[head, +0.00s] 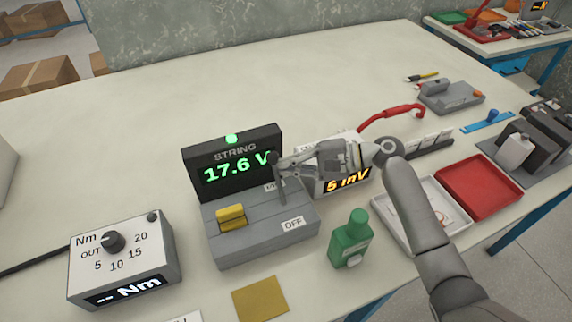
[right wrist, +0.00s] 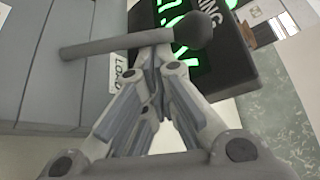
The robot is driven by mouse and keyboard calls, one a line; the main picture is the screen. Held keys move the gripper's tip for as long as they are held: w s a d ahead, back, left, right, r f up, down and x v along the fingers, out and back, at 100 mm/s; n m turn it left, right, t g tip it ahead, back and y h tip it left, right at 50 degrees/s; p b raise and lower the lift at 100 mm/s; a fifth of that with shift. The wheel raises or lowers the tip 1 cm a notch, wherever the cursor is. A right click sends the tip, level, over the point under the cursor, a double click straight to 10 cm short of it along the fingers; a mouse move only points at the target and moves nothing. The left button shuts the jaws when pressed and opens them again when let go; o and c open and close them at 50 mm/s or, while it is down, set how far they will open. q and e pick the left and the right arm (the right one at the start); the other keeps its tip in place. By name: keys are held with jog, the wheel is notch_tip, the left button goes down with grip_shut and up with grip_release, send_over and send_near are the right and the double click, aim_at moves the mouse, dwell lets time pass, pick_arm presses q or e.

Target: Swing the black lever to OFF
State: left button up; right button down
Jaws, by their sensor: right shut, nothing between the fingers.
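The dark lever (right wrist: 100,41) with a round ball knob (right wrist: 196,31) crosses the top of the right wrist view. In the head view the lever (head: 281,190) stands up from the grey box (head: 262,250), behind the OFF label (head: 293,223). My right gripper (head: 285,160) is at the lever's upper end in the head view. Its fingers are shut with nothing between them; in the right wrist view the fingertips (right wrist: 152,48) come up against or very near the shaft beside the knob. Contact is unclear. A LOAD label (right wrist: 118,75) lies by the lever. My left gripper is not in view.
A display (head: 232,170) reading 17.6 V stands behind the box, and a yellow switch (head: 232,217) sits on it. A green bottle (head: 351,238) stands close to the right. A torque meter (head: 121,262) is at left; a red tray (head: 478,186) is at right.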

jog(key=shift+s+r, duration=0.15)
jog(key=shift+s+d+r+n+t+y, duration=0.2)
jog(key=shift+s+r+n+t+y, duration=0.15)
jog(key=shift+n, duration=0.35)
jog(key=shift+s+d+r, duration=0.1)
jog(key=shift+s+r, duration=0.1)
jog(key=shift+r, duration=0.05)
jog(key=shift+s+d+r+p, duration=0.25)
jog(key=shift+s+r+p, duration=0.05)
jog(key=shift+s+p, duration=0.25)
jog(key=shift+s+d+r+p, duration=0.2)
jog(key=shift+s+r+p, duration=0.1)
jog(key=shift+s+p, duration=0.25)
jog(key=shift+s+d+p, duration=0.25)
jog(key=shift+s+p, duration=0.15)
jog(key=shift+s, duration=0.15)
jog(key=shift+s+d+p, duration=0.2)
jog(key=shift+s+p, duration=0.2)
jog(key=shift+s, duration=0.15)
jog(key=shift+s+d+f, duration=0.1)
jog(key=shift+s+d, duration=0.1)
jog(key=shift+s, duration=0.3)
jog(key=shift+s+d+f, duration=0.1)
jog(key=shift+s+d, duration=0.1)
jog(key=shift+s, duration=0.3)
jog(key=shift+s+d+f, duration=0.1)
jog(key=shift+s, duration=0.05)
jog(key=shift+s+f, duration=0.1)
jog(key=shift+f, duration=0.05)
jog(key=shift+f, duration=0.1)
